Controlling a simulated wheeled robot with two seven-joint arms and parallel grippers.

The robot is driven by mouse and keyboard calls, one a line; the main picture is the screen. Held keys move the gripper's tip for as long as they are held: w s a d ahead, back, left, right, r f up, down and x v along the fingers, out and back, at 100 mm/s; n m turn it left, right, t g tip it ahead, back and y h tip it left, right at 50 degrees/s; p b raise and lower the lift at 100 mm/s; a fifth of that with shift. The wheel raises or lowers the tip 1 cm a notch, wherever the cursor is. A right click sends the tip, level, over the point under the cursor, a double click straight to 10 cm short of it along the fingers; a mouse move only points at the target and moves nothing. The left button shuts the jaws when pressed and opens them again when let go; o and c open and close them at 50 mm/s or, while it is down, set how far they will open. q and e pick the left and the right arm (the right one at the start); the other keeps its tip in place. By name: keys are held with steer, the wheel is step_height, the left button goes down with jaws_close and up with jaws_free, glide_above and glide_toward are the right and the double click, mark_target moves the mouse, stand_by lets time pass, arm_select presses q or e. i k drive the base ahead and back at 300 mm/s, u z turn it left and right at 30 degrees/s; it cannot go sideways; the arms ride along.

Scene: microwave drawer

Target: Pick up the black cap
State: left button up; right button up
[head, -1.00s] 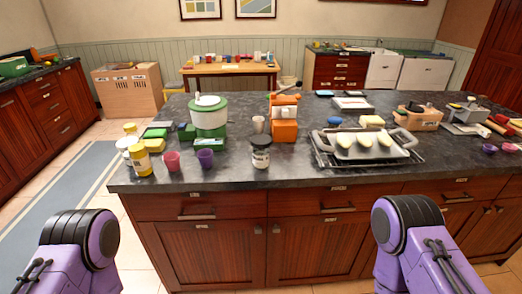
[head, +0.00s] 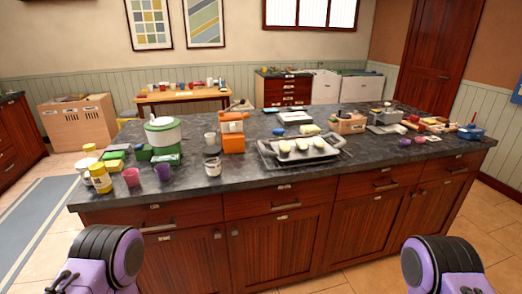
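A small jar (head: 212,168) stands near the front edge of the dark counter, left of its middle. It has a pale label, and its top looks dark; I cannot tell whether that dark top is the black cap. No separate black cap can be made out at this size. Neither gripper is in view. Only purple and black links of my two arms show at the bottom left and bottom right, well in front of the counter and apart from everything on it.
The long counter (head: 240,187) is crowded. A pink cup (head: 131,177), a purple cup (head: 163,172) and yellow bottles stand left of the jar. An orange block-like holder (head: 232,133) is behind it, and a tray (head: 300,153) to its right.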

mark_target(210, 151)
steer(key=z, duration=1.25)
steer(key=i, duration=1.5)
steer(key=u, duration=2.4)
